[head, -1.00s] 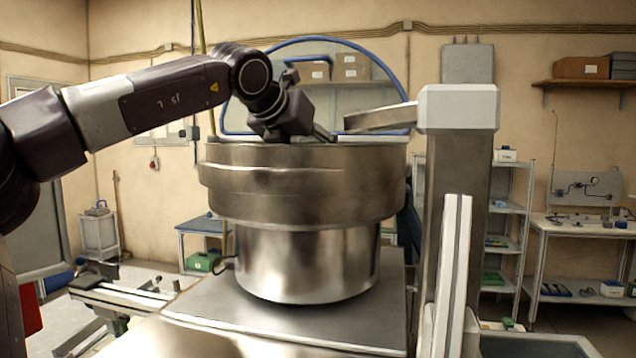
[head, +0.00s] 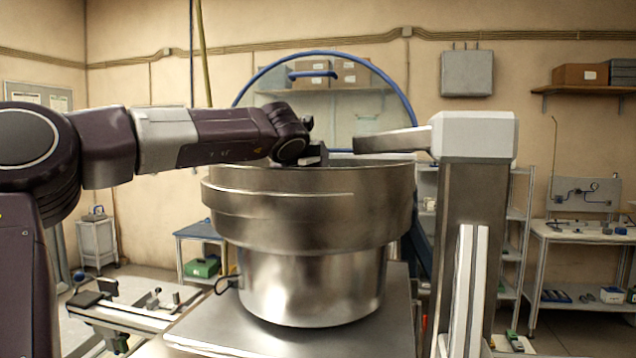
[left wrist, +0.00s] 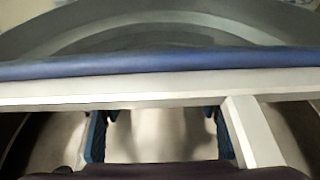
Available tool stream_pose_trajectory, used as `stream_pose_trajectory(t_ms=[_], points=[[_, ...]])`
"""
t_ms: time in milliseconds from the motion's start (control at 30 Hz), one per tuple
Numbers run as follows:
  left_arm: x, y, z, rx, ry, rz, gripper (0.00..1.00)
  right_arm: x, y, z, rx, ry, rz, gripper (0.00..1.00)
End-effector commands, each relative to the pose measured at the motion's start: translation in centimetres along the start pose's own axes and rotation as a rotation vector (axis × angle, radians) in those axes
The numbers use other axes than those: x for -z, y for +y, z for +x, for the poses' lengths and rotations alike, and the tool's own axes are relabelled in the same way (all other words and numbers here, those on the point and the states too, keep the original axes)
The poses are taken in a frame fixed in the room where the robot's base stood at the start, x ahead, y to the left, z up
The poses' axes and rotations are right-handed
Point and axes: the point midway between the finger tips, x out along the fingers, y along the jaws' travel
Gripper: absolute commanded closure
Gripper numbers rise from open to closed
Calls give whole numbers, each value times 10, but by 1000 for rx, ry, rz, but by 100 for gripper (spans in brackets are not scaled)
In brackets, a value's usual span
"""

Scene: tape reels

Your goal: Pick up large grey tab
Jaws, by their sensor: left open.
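I cannot make out a large grey tab for certain in either view. A big metal bowl (head: 310,215) stands in the middle of the head view. My left arm reaches over its rim from the left, and the wrist is at the bowl's top edge. The rim and wrist hide the fingertips there. In the left wrist view my left gripper (left wrist: 160,135) is open, its dark blue finger pads wide apart. A pale bar with a blue edge (left wrist: 160,66) crosses in front of the fingers. No held object shows between them. My right gripper is in neither view.
A blue-rimmed clear lid (head: 405,100) stands up behind the bowl. A grey column with a head (head: 473,135) rises close at the right, its arm reaching towards the bowl. Shelves and a workbench (head: 580,232) are further back.

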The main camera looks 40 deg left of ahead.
Motion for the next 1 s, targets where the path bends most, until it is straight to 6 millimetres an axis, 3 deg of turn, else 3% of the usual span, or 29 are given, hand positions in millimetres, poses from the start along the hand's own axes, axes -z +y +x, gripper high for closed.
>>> stream_pose_trajectory(t_ms=[300,600,1000], points=[[1,0,7,0,0,1,43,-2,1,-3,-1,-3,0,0],[0,0,7,0,-1,1,75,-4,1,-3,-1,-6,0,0],[-1,0,3,1,-2,-1,76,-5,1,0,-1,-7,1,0]])
